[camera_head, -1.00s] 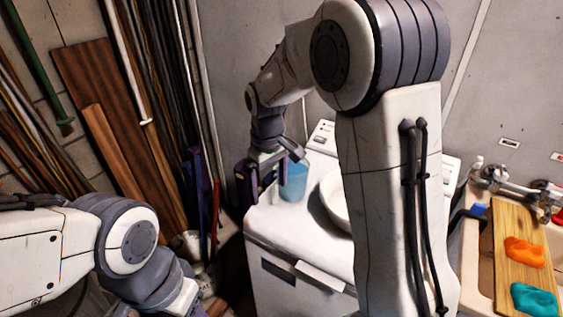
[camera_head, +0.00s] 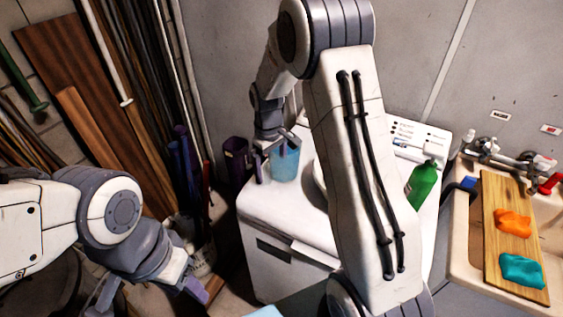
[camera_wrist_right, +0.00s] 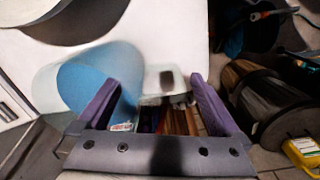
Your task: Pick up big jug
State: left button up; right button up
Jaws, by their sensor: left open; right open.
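The big jug, a translucent blue vessel (camera_head: 285,163), stands upright on the white washing machine near its back left corner. In the right wrist view the jug (camera_wrist_right: 88,85) is at the left, with a pale, handle-like part (camera_wrist_right: 165,83) between my fingers. My right gripper (camera_head: 275,150) is open at the jug; in its wrist view the purple fingers (camera_wrist_right: 152,103) stand apart, and the left one overlaps the jug's side. I cannot tell whether they touch it. My left gripper (camera_head: 190,286) is open, low at the left front, away from the jug and partly hidden.
The washing machine (camera_head: 290,225) has a green bottle (camera_head: 421,185) on its right side. A dark purple container (camera_head: 237,162) is beside the jug. A sink (camera_head: 465,240) with a wooden board (camera_head: 513,240) is at the right. Planks and poles lean at the left.

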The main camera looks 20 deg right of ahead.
aim_at(272, 180)
jog(key=shift+f+p, duration=0.3)
jog(key=shift+f, duration=1.7)
grip_shut()
